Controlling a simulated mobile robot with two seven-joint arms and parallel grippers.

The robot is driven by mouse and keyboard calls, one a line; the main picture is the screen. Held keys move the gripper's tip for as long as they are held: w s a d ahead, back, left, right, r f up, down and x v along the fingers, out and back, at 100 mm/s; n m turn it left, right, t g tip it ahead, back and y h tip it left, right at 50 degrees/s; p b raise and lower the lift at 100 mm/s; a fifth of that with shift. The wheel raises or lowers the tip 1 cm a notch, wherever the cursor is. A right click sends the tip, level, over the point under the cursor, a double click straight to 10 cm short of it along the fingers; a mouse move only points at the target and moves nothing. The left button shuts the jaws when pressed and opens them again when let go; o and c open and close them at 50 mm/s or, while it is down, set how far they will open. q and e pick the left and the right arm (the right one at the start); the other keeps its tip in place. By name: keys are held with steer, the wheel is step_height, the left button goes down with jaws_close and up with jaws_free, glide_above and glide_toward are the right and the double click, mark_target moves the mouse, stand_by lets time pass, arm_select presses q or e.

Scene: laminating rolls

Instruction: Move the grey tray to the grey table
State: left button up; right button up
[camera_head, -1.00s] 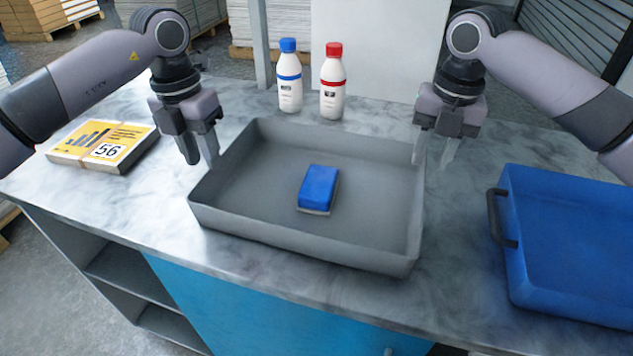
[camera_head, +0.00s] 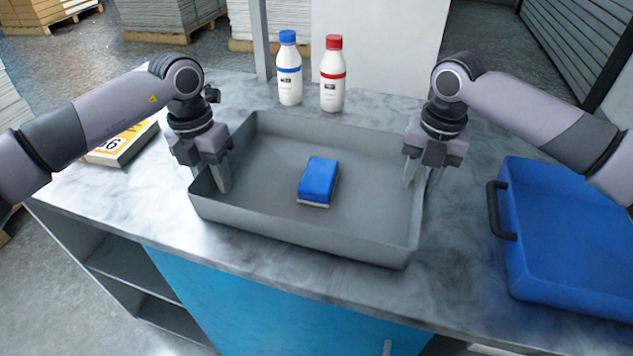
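The grey tray (camera_head: 300,242) sits flat on a marbled grey worktop (camera_head: 120,210). A blue sponge-like block (camera_head: 319,180) with a pale underside lies inside it. My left gripper (camera_head: 211,184) is at the tray's left wall, one finger inside the tray and the other at the outer side; its fingers are apart. My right gripper (camera_head: 420,178) is at the right wall in the same way, fingers apart, one inside and one largely hidden near the rim. I cannot tell whether the fingers touch the walls. No separate grey table is recognisable.
A blue tray (camera_head: 570,235) with a black handle stands to the right. Two white bottles, one blue-capped (camera_head: 289,70) and one red-capped (camera_head: 333,75), stand behind the grey tray. A yellow-and-white pack (camera_head: 122,145) lies left, partly behind my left arm. The front worktop strip is clear.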

arm_select(q)
jaws_close()
arm_select(e)
jaws_close()
arm_select(q)
steer(key=shift+r, duration=0.2)
arm_select(e)
steer(key=shift+r, duration=0.2)
